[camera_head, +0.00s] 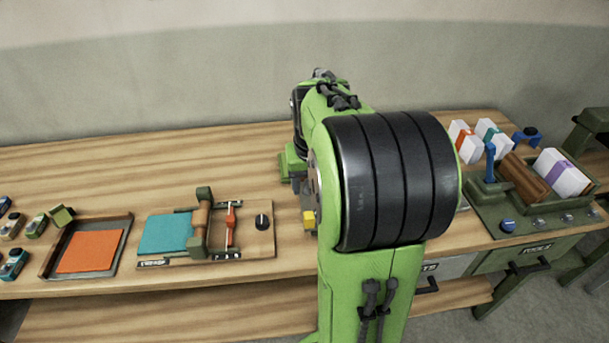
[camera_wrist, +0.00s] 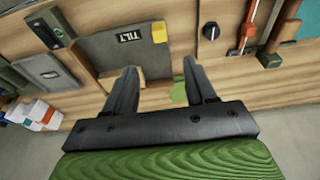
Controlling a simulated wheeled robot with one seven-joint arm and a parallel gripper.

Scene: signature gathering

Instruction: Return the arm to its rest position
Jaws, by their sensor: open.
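My green arm with a large black ribbed joint stands in the middle of the head view and hides part of the bench behind it. My gripper (camera_wrist: 161,82) shows in the wrist view with its two dark fingers spread apart and nothing between them. It is over the front part of the wooden bench, and a grey panel labelled TILT (camera_wrist: 128,52) with a yellow block (camera_wrist: 159,33) lies beyond the fingers. In the head view the fingers cannot be made out behind the arm; a yellow block (camera_head: 309,219) shows beside it.
Left of the arm are a board with a teal sheet (camera_head: 165,233) and roller, and a tray with an orange sheet (camera_head: 90,251). Several small items lie at far left. A green tool station (camera_head: 490,220) with white boxes stands right. Bare bench (camera_head: 130,175) lies behind.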

